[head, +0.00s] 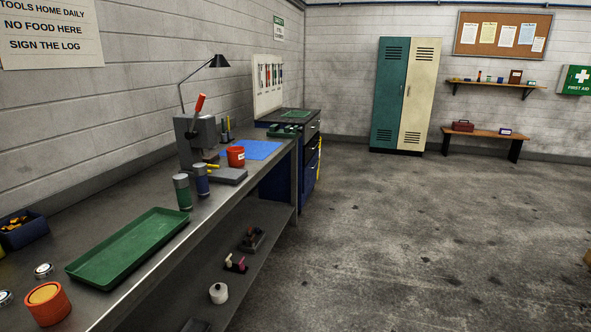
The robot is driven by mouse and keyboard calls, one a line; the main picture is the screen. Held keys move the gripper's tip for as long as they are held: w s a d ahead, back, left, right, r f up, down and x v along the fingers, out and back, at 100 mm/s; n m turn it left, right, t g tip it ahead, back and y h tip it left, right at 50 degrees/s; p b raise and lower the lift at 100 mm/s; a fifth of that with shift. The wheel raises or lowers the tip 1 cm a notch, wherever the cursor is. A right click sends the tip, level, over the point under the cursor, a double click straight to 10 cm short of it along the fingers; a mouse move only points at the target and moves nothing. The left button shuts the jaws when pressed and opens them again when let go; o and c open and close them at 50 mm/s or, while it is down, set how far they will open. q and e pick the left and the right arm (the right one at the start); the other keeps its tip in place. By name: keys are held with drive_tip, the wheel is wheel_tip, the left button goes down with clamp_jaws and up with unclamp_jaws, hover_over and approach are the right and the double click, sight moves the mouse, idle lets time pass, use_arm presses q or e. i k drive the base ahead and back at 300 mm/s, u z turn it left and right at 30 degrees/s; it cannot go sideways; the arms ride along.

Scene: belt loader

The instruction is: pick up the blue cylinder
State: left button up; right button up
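A dark blue cylinder (202,187) with a grey top stands upright on the grey workbench (150,192). It is near the bench's front edge, in front of the grey press (186,145) with a red handle. A similar dark green cylinder (184,199) stands upright just left of it and nearer to me. Neither of my grippers shows in the head view.
A green tray (130,247) lies on the bench nearer to me. An orange round container (47,304) and a dark blue bin (22,232) are at the lower left. A red container (236,157) stands beyond the cylinders. The floor (400,240) to the right is mostly clear.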

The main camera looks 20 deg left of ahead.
sight(203, 191)
drive_tip(key=z, duration=0.3)
drive_tip(key=i, duration=2.4)
drive_tip(key=u, duration=0.35)
drive_tip(key=i, duration=1.1)
drive_tip(key=u, duration=1.75)
drive_tip(key=i, duration=0.9)
drive_tip(key=u, duration=0.8)
